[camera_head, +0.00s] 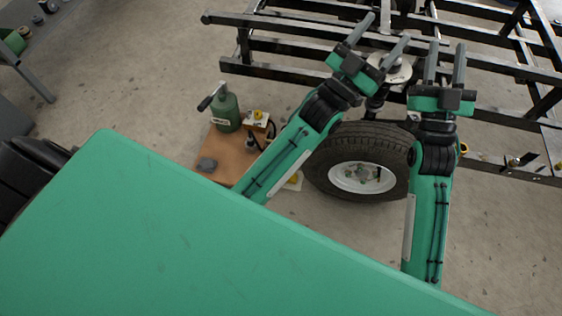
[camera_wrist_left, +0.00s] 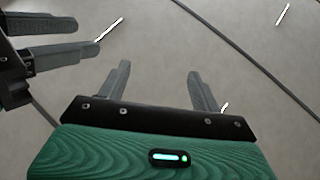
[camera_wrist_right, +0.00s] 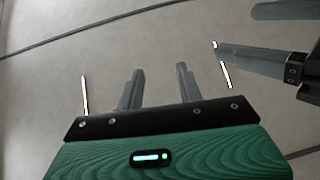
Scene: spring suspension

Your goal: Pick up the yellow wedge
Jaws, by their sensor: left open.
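I cannot make out a clear yellow wedge. A small pale piece with a yellow patch (camera_head: 294,182) lies on the floor left of the wheel, partly hidden by my left arm; its shape is unclear. A small yellow part (camera_head: 258,114) sits on a white block on the brown low table. My left gripper (camera_head: 384,31) is open and empty, above the frame near the wheel's hub mount. My right gripper (camera_head: 446,52) is open and empty, just to its right. In the left wrist view my left gripper (camera_wrist_left: 157,75) has only floor between its fingers.
The brown low table (camera_head: 226,155) holds a green bottle jack (camera_head: 226,110) and a grey lump (camera_head: 207,164). A black steel frame (camera_head: 300,46) spans the back. A green surface (camera_head: 150,235) fills the lower left.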

